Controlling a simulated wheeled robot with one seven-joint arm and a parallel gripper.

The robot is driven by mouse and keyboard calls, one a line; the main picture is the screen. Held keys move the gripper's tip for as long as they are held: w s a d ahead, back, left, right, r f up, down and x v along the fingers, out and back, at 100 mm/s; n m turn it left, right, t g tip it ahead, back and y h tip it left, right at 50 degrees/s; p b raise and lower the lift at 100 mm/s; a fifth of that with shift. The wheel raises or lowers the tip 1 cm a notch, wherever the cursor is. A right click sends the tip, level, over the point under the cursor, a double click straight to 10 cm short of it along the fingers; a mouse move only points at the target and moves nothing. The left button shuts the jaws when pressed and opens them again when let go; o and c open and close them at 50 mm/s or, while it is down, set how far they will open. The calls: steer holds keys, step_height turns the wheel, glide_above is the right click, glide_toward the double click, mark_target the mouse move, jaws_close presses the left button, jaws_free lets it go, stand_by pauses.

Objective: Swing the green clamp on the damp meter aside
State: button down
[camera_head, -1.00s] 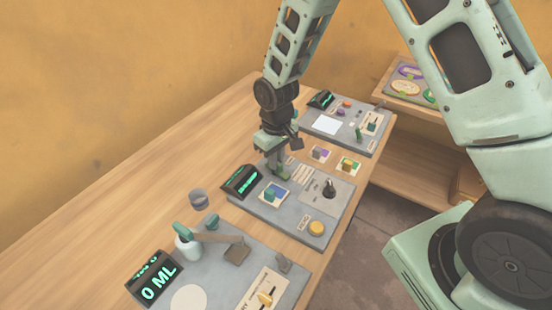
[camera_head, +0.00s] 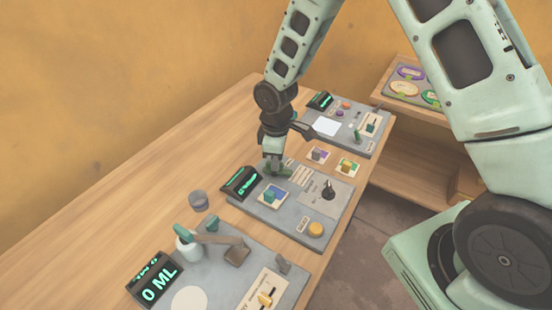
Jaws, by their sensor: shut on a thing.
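The device that I take to be the damp meter is the grey panel (camera_head: 318,228) in the middle of the bench, with a dark display (camera_head: 240,182) showing green characters that I cannot read. My gripper (camera_head: 272,170) points down at the panel's far left edge, just behind the display. It is shut on the green clamp (camera_head: 284,171), a small dark green bar lying low over the panel and reaching to the right of the fingers. The fingers hide part of the clamp and its mount.
Bench is clear at left.

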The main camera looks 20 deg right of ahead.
stand_by(0.4)
steer(key=c, duration=1.4)
jaws_free()
steer(key=shift+c, duration=0.2)
steer(key=shift+r, duration=0.1)
step_height(320, 180, up, 17)
steer(key=b, duration=0.1)
steer(key=shift+r+b, duration=0.15)
steer(key=shift+b, duration=0.25)
